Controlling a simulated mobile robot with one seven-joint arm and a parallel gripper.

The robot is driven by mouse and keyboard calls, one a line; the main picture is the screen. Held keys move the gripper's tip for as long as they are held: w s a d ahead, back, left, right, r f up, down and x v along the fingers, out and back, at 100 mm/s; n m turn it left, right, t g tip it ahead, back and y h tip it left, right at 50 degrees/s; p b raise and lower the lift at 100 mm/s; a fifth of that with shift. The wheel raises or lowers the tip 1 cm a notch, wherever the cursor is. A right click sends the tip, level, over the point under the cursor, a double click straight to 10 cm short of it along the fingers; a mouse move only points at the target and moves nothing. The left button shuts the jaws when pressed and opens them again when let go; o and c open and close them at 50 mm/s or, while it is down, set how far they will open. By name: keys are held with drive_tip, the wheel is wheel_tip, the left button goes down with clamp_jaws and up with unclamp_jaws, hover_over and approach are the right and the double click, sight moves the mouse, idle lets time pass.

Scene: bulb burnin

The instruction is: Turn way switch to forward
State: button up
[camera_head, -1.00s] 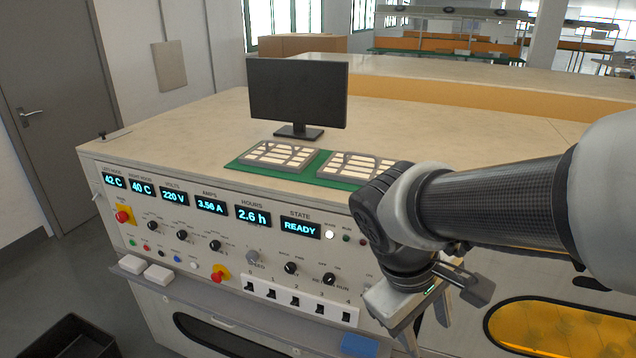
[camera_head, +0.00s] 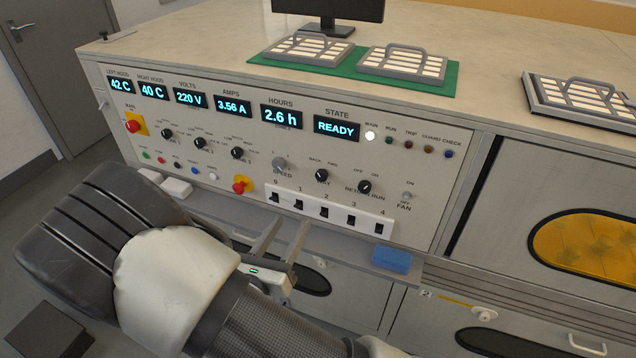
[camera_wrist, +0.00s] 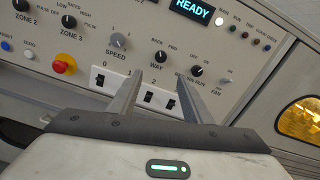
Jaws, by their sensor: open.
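The WAY switch (camera_head: 321,175) is a round black knob on the grey control panel, with BACK marked at its upper left and FWD at its upper right. It also shows in the wrist view (camera_wrist: 159,57), just beyond the fingertips. Its pointer is too small to tell which mark it faces. My gripper (camera_head: 288,229) is open and empty, in front of the panel and lower than the knob in the head view. In the wrist view the two fingers (camera_wrist: 171,75) reach toward the panel, apart from the knob.
The SPEED knob (camera_head: 279,163) is left of the WAY switch and the RETURN RUN knob (camera_head: 364,187) is right. A row of numbered black rocker switches (camera_head: 325,212) lies below. A red stop button (camera_head: 241,185) and a blue block (camera_head: 391,258) on the ledge are nearby.

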sight(321, 178)
drive_tip(key=x, duration=1.6)
drive_tip(key=shift+w+d+b, duration=0.15)
drive_tip(key=shift+w+b, duration=0.15)
drive_tip(key=shift+c, duration=0.3)
drive_tip(key=c, duration=1)
